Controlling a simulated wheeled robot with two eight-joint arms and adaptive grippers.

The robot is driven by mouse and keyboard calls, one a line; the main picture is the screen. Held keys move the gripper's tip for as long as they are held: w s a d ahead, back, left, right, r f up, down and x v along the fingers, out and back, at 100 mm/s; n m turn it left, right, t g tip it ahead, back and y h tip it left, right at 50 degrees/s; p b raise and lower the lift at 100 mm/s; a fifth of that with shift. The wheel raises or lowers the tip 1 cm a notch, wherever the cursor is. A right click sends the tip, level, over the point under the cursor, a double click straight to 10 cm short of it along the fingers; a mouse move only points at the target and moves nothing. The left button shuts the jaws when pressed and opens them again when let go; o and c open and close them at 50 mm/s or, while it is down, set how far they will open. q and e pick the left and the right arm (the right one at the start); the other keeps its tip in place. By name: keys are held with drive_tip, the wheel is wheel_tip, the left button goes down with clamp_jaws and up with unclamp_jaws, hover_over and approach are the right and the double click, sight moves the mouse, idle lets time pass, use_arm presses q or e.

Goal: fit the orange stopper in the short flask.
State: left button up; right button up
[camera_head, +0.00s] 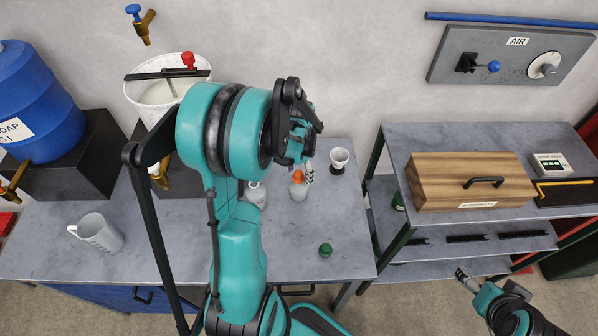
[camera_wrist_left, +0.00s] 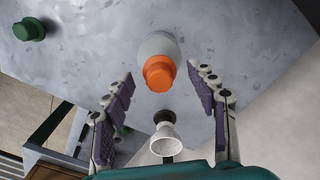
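The orange stopper (camera_head: 298,176) shows at the top of a small pale flask (camera_head: 298,191) on the grey bench. In the left wrist view the stopper (camera_wrist_left: 160,74) covers the mouth of the rounded flask (camera_wrist_left: 158,46); I cannot tell how deep it sits. Another pale flask (camera_head: 256,195) stands to the left, partly hidden by my left arm. My left gripper (camera_head: 307,168) is just beside the stopper; the wrist view shows its fingers (camera_wrist_left: 162,76) spread wide, with nothing between the pads clasped. My right gripper (camera_head: 462,275) is far off, low at the right, too small to read.
A green stopper (camera_head: 325,250) lies near the bench front. A white funnel-like cup (camera_head: 339,157) stands behind the flask, and a measuring jug (camera_head: 96,233) stands at left. A shelf unit with a wooden box (camera_head: 470,181) is to the right. The bench around the green stopper is clear.

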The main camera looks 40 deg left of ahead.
use_arm(q)
drive_tip(key=shift+r, duration=0.1)
wheel_tip(320, 180, up, 12)
idle(0.5)
idle(0.4)
drive_tip(key=s+d+f+t+b, duration=0.2)
drive_tip(key=d+b, duration=0.1)
drive_tip(key=d, duration=0.3)
drive_tip(key=s+d+f+n+t+b, duration=0.1)
drive_tip(key=s+d+f+t+b, duration=0.1)
drive_tip(key=d, duration=0.4)
drive_tip(key=s+d+f+t+b, duration=0.3)
drive_tip(key=d+b, duration=0.1)
drive_tip(key=d, duration=0.2)
drive_tip(key=shift+s+d+b, duration=0.15)
drive_tip(key=shift+s+b, duration=0.15)
drive_tip(key=shift+s, duration=0.1)
idle(0.4)
